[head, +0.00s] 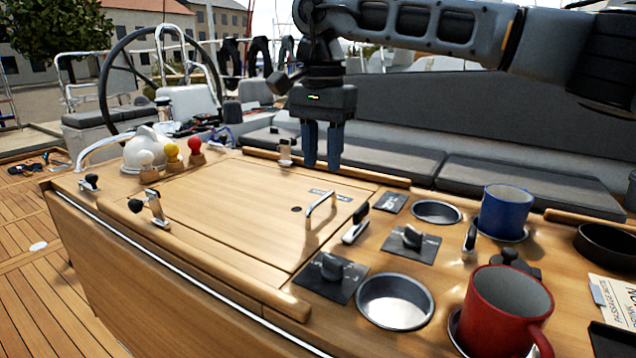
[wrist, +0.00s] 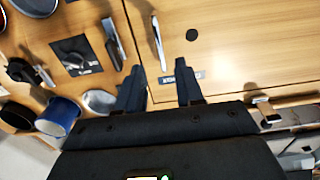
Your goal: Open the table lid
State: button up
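The table lid (head: 235,205) is a flat wooden panel lying closed in the table top. A metal bar handle (head: 320,207) stands near its right edge, with a small dark hole and a label plate (head: 331,195) close by. In the wrist view the lid (wrist: 235,45), the handle (wrist: 158,42) and the label plate (wrist: 183,77) also show. My gripper (head: 322,165) points down above the far right part of the lid, apart from the handle. In the wrist view my gripper (wrist: 160,85) has its two fingers spread with nothing between them.
Right of the lid are black switch panels (head: 411,243), an empty metal cup holder (head: 395,300), a blue mug (head: 505,212) and a red mug (head: 503,312). Latches (head: 155,208) and coloured knobs (head: 172,153) stand at the left. Grey cushions (head: 490,185) lie behind the table.

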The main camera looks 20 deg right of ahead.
aim_at(322, 198)
jog(key=shift+f, duration=3.15)
grip_shut()
